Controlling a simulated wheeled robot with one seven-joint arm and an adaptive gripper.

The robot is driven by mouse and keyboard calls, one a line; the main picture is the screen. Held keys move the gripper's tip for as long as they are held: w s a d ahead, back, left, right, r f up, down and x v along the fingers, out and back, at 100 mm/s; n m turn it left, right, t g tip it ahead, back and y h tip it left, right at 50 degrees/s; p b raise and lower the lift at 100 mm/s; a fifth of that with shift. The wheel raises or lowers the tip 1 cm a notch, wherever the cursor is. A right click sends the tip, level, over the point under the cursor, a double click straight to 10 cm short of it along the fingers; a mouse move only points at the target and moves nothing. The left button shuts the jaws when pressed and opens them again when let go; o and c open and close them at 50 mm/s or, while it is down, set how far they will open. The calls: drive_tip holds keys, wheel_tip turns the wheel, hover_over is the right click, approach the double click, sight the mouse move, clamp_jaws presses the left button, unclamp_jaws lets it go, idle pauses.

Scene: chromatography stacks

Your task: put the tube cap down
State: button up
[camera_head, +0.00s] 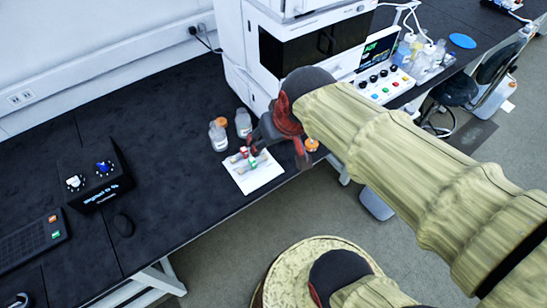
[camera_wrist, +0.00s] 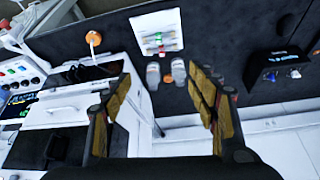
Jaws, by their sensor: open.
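My gripper (camera_head: 279,154) is open over the right part of the black bench. In the wrist view its two fingers (camera_wrist: 162,82) stand wide apart, and I see nothing held between them. A white sheet (camera_head: 268,180) lies on the bench with tubes (camera_head: 247,166) on it, showing red and green ends. The sheet also shows in the wrist view (camera_wrist: 148,23). A small orange cap-like piece (camera_head: 312,145) shows right of my gripper, near the bench edge; the wrist view shows an orange round piece (camera_wrist: 93,38). I cannot tell whether either is the tube cap.
Two clear bottles (camera_head: 218,138) stand behind the sheet, at least one orange-topped. A white instrument (camera_head: 238,50) and a button panel (camera_head: 383,87) stand behind my arm. The bench between is clear.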

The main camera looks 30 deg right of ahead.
drive_tip(key=s+a+r+n, duration=0.1)
drive_tip(key=s+a+r, duration=0.1)
drive_tip(key=s, duration=0.4)
drive_tip(key=shift+s+a, duration=0.25)
drive_tip(key=shift+a, duration=0.45)
